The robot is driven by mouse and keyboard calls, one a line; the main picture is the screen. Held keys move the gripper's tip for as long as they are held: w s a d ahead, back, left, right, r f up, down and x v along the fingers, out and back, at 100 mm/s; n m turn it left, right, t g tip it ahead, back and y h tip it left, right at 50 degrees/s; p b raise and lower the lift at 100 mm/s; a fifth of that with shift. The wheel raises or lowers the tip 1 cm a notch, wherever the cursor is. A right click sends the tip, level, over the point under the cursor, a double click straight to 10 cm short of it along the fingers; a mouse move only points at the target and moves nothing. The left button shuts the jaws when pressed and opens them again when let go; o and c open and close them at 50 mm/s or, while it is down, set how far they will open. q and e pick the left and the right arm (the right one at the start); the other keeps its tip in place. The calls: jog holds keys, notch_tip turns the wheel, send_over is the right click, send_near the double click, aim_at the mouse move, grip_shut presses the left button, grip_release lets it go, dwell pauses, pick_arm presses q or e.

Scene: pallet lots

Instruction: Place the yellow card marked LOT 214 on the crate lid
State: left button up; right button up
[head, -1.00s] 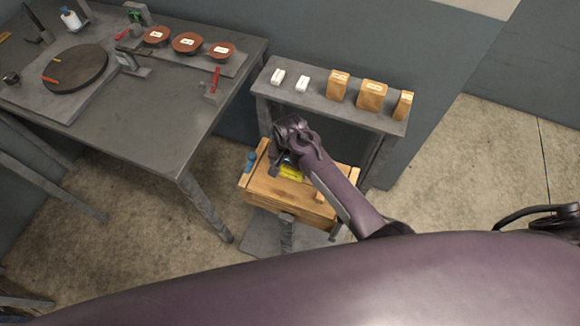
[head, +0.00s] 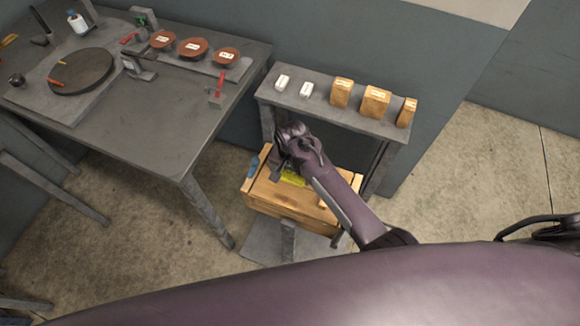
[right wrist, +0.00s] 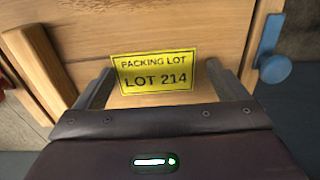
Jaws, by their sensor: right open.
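The yellow card marked LOT 214 (right wrist: 154,72) lies on the wooden crate lid (right wrist: 95,28), its text facing up. In the head view the card (head: 294,178) shows partly beside my right gripper (head: 281,172), on the crate lid (head: 262,190). In the right wrist view my right gripper (right wrist: 155,84) is open, with one finger on each side of the card. Whether the fingers touch the card I cannot tell. My left gripper is not in view.
A blue knob (right wrist: 275,69) sits at the crate's edge. A grey shelf (head: 322,104) with small white and wooden blocks stands behind the crate. A grey workbench (head: 150,110) with a dark disc and red-brown dishes is at left. Bare floor lies at right.

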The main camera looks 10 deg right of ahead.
aim_at(293, 177)
notch_tip(293, 177, up, 12)
jog(key=shift+s+d, duration=0.15)
jog(key=shift+d, duration=0.1)
dwell(0.5)
